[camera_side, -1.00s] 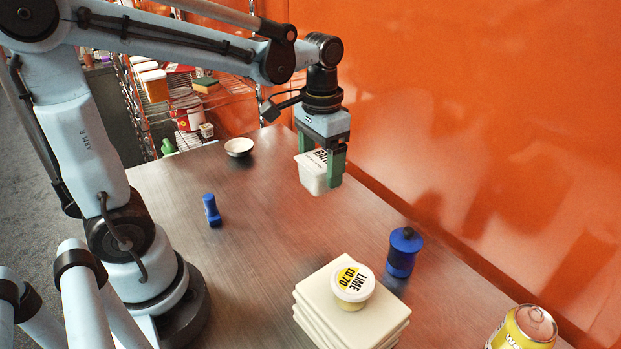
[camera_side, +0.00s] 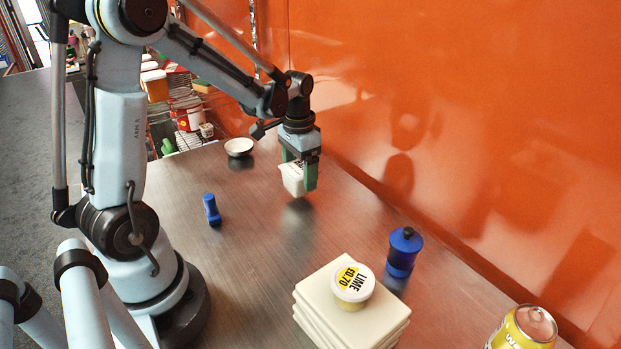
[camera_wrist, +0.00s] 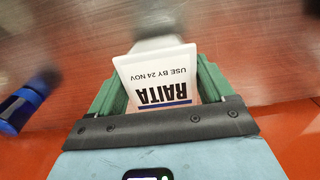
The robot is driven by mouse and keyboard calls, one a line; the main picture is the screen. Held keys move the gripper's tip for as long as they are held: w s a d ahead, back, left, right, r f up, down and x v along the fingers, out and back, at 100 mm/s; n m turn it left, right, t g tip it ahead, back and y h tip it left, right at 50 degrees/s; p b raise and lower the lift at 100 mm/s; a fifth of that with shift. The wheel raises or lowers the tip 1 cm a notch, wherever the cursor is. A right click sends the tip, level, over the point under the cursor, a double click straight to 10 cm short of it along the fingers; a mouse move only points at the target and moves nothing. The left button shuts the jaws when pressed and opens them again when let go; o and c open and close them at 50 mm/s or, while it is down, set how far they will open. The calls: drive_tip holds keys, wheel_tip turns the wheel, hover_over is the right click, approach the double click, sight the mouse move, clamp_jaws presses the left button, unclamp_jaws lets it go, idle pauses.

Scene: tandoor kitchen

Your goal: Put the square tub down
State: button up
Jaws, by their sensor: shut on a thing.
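The square tub (camera_side: 291,180) is white, and its lid reads RAITA in the wrist view (camera_wrist: 158,78). My gripper (camera_side: 299,176) is shut on it, with a green finger on either side. The tub hangs above the steel table (camera_side: 250,235), with a dark blurred shadow or reflection under it. A gap seems to show between tub and table. Part of the tub is hidden behind the fingers.
A blue pepper-mill-like thing (camera_side: 403,252) stands to the right. A LIME tub (camera_side: 353,282) sits on stacked cream slabs (camera_side: 322,292). A small blue object (camera_side: 212,210), a white bowl (camera_side: 239,147) and a yellow can (camera_side: 524,329) are also on the table. The table around the gripper is clear.

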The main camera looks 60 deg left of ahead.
drive_tip(key=shift+f, duration=1)
drive_tip(key=shift+f, duration=0.15)
drive_tip(key=o, duration=1.1)
